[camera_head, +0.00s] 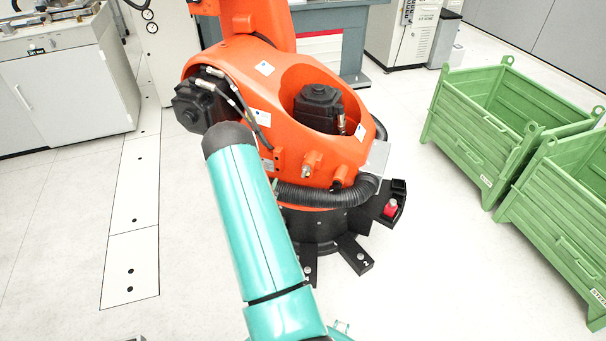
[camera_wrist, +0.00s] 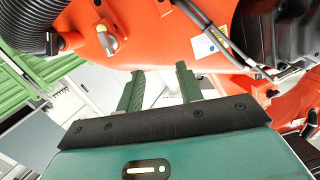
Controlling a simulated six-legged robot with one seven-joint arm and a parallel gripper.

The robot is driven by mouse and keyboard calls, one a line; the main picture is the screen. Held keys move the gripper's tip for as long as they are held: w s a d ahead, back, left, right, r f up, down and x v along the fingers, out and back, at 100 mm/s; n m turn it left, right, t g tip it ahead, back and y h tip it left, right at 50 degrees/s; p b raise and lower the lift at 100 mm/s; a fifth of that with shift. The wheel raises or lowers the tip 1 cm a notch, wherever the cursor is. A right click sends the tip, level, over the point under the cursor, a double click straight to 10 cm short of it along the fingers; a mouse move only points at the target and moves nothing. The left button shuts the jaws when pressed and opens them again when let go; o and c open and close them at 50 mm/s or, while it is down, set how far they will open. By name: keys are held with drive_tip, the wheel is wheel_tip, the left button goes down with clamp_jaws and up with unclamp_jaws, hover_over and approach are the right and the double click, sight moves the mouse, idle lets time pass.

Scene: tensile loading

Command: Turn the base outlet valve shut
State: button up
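An orange robot base (camera_head: 225,75) stands in the middle of the head view. A small orange fitting with a metal tip (camera_head: 308,168) sticks out of its lower front; it looks like the outlet valve, but no handle position can be read. A similar fitting shows at upper left in the wrist view (camera_wrist: 107,40). My gripper (camera_wrist: 159,72) has its two green fingers apart with nothing between them. The fitting lies to the left of and above the fingers in that view, not between them. In the head view the gripper is mostly hidden behind my teal arm.
A black corrugated hose (camera_head: 325,195) curves around the base below the fitting. A red cap (camera_head: 390,208) sits on a black foot bracket at right. Green crates (camera_head: 490,120) stand at right, a white cabinet (camera_head: 70,95) at left. The floor at left front is clear.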

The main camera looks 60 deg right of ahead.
sight(304, 172)
drive_tip(key=s+d+f+m+g+h, duration=0.1)
drive_tip(key=s+d+f+g+h, duration=0.1)
drive_tip(key=s+f, duration=0.5)
drive_tip(key=d, duration=0.8)
drive_tip(key=d+r, duration=0.1)
drive_tip(key=d, duration=0.4)
drive_tip(key=shift+w, duration=0.1)
clamp_jaws()
